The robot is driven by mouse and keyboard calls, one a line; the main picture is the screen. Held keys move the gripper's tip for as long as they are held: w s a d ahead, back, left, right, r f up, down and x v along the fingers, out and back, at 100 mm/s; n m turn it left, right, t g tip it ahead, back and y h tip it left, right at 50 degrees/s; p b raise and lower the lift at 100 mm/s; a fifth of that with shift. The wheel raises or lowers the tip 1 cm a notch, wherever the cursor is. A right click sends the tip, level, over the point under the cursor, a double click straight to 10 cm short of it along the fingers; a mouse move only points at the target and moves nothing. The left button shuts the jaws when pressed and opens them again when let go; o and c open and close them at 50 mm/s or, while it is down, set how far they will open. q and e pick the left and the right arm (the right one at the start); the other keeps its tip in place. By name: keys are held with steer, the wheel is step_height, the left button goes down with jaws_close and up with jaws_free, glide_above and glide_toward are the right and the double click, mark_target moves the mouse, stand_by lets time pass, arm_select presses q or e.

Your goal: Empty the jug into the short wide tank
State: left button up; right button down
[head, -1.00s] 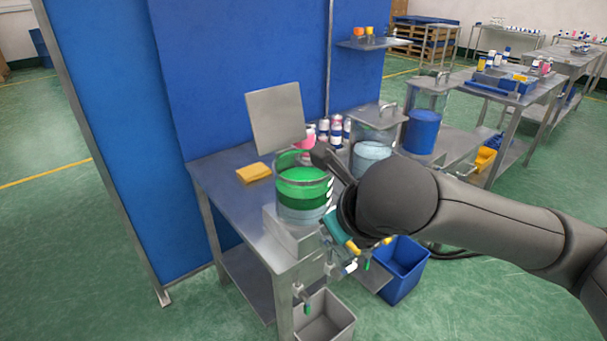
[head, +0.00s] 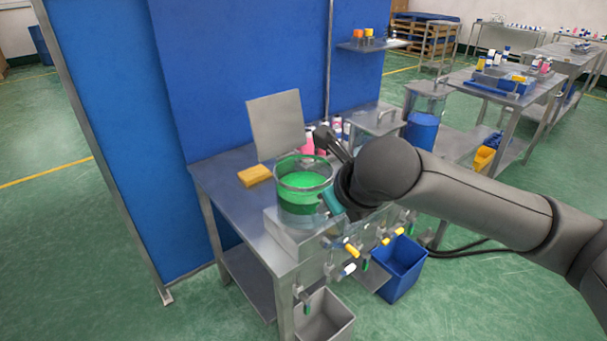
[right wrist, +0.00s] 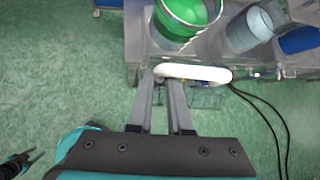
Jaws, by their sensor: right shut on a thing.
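The short wide tank (head: 287,206) is a clear round vessel with green liquid, open at the top, on a steel stand at the bench front. It also shows at the top of the right wrist view (right wrist: 185,30). My right gripper (right wrist: 164,88) is shut on the jug (right wrist: 208,74), which shows as a white elongated oval at the fingertips, in front of the bench edge and just below the tank in that picture. In the head view my right arm hides the jug. My left gripper (right wrist: 26,162) shows small at the lower left of the right wrist view, its prongs apart.
A grey square plate (head: 277,124) stands upright behind the tank. A yellow block (head: 255,175) lies left of it. Coloured valves (head: 351,250) line the bench front. A grey bin (head: 325,318) and blue bin (head: 400,270) stand below. A blue-filled tank (head: 422,131) is behind.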

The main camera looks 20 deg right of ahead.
steer(key=shift+y, duration=0.3)
steer(key=w+r+p, duration=0.1)
steer(key=w, duration=0.1)
steer(key=w+r+p, duration=0.1)
steer(key=w+p, duration=0.1)
steer(key=w+d+p, duration=0.1)
steer(key=w, duration=0.1)
steer(key=shift+w+d+r, duration=0.1)
steer(key=shift+w+r, duration=0.05)
steer(key=shift+r, duration=0.25)
steer(key=w+d+r, duration=0.1)
steer(key=w+r, duration=0.1)
steer(key=w, duration=0.5)
steer(key=w+d+r+m+y, duration=0.1)
steer(key=w+r, duration=0.2)
steer(key=w, duration=0.4)
steer(key=shift+w+d+r+y, duration=0.3)
steer(key=shift+w+d, duration=0.1)
steer(key=shift+a, duration=0.1)
